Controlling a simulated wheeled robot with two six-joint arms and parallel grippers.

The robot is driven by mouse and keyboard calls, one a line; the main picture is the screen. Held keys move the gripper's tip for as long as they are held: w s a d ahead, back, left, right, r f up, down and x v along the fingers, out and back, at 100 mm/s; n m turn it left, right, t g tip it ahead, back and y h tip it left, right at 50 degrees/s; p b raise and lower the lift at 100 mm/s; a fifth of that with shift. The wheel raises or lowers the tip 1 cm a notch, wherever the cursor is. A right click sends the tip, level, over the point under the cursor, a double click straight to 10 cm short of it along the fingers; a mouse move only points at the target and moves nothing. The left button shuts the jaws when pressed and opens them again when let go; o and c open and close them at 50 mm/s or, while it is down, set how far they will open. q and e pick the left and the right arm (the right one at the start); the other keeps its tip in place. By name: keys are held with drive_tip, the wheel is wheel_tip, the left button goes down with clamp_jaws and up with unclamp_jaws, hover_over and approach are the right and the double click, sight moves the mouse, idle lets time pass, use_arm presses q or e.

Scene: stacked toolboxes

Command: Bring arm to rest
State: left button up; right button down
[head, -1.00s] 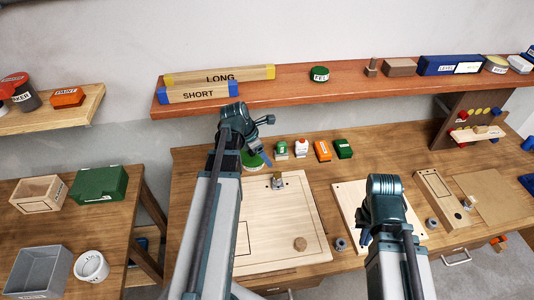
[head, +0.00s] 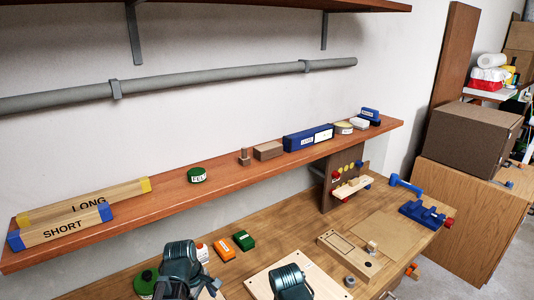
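My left arm's wrist (head: 178,262) is at the bottom edge of the head view, over the workbench and below the shelf. A dark part of my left gripper (head: 207,287) shows beside it, but its fingertips are not clear. My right arm's wrist (head: 290,281) is at the bottom centre, in front of a pale wooden board (head: 322,283). The fingers of my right gripper are hidden behind the wrist or out of frame. I see nothing held in either gripper.
A red-brown shelf (head: 140,213) holds LONG (head: 85,203) and SHORT (head: 62,227) blocks. A brown cabinet (head: 467,215) stands right.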

use_arm(q)
drive_tip(key=s+d+f+m+y+b, duration=0.1)
drive_tip(key=s+d+m, duration=0.3)
drive_tip(key=m, duration=0.5)
drive_tip(key=s+d+f+m+g+y+b, duration=0.1)
drive_tip(key=s+d+f+m+y+b, duration=0.1)
drive_tip(key=d+m, duration=0.6)
drive_tip(key=shift+s+d+f+m+b, duration=0.2)
drive_tip(key=shift+s+f+m+b, duration=0.45)
drive_tip(key=shift+s+f, duration=0.9)
use_arm(e)
drive_tip(key=shift+f, duration=2.65)
use_arm(q)
drive_tip(key=shift+s+r, duration=0.25)
drive_tip(key=shift+r, duration=0.05)
